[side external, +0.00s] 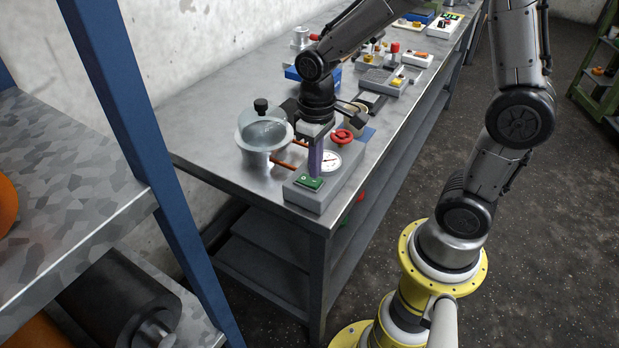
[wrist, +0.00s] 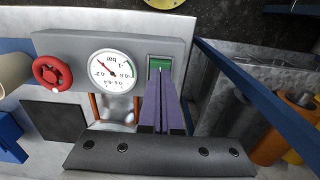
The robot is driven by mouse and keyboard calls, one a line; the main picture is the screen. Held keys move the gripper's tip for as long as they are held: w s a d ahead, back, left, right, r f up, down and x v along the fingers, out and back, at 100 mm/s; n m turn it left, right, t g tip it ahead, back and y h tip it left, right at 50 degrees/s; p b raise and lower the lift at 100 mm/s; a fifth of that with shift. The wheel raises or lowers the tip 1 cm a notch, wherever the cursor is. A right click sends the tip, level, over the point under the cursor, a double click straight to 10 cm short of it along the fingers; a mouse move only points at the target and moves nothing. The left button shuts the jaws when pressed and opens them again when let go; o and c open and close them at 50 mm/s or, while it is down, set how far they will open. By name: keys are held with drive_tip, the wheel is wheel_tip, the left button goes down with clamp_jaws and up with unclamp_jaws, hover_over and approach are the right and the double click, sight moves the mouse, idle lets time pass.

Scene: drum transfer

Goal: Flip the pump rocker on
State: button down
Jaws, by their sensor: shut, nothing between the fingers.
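The pump rocker is a small green switch (side external: 310,183) at the near end of a grey panel box (side external: 325,198) on the bench. It also shows in the wrist view (wrist: 159,63), partly covered by my fingers. My gripper (side external: 315,175) is shut and empty, its purple fingers pointing down at the rocker. In the wrist view the fingertips (wrist: 160,78) overlap the rocker's lower part. I cannot tell whether they touch it, or which way the rocker is tipped.
On the same box are a round gauge (wrist: 112,70) and a red valve wheel (wrist: 52,73). A glass-lidded vessel (side external: 262,135) stands beside it, joined by copper pipes (wrist: 97,106). Several other devices line the bench behind. A blue-posted shelf (side external: 150,150) stands at the left.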

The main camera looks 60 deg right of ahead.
sight(315, 181)
drive_tip(key=shift+f, duration=1)
idle(0.8)
drive_tip(key=shift+r, duration=3.55)
drive_tip(key=shift+r, duration=0.1)
drive_tip(key=s+r+t, duration=0.5)
drive_tip(key=s+r, duration=0.2)
drive_tip(key=s, duration=0.5)
drive_tip(key=shift+s+a+t, duration=0.25)
drive_tip(key=shift+s+t, duration=0.05)
